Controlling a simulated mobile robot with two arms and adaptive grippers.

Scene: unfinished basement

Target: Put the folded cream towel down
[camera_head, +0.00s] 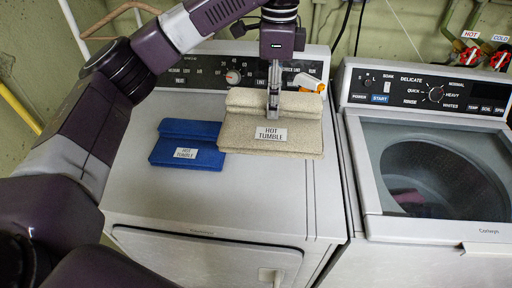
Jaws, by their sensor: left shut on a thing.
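The folded cream towel (245,133) is at the right rear of the left machine's white top (190,210). It carries a "HOT TUMBLE" label. My left gripper (273,112) points down at the towel's middle and is shut on it. I cannot tell whether the towel touches the top or hangs just above it. My right gripper is not in view.
A folded blue towel (205,158) with a "HOT TUMBLE" label lies just left of the cream one. An orange and white object (308,83) sits behind, by the control panel. The right washer (355,185) has a see-through lid. The top's front is clear.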

